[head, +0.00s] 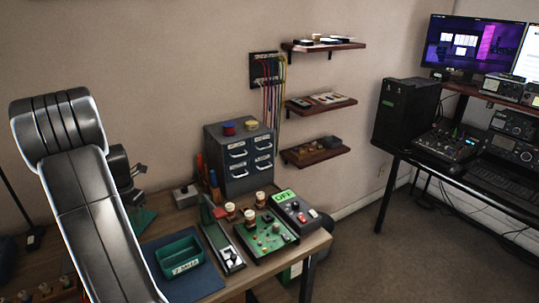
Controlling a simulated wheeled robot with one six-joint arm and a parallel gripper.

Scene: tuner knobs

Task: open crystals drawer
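A small grey cabinet (213,152) stands at the back of the wooden bench, against the wall. Its front has several drawers (238,154) with white labels and pale handles, in two columns. All the drawers look closed. The labels are too small to read, so I cannot tell which drawer is the crystals one. My arm fills the left of the view. A dark part of its end (125,170) shows behind the arm link, left of the cabinet and apart from it. My gripper's fingers cannot be made out.
On the bench (316,243) are a green labelled bin (181,261) on a blue mat (206,284), a green knob panel (266,236) and a grey box with a green "OFF" display (285,196). Shelves (322,46) hang right of the cabinet. Floor is clear at right.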

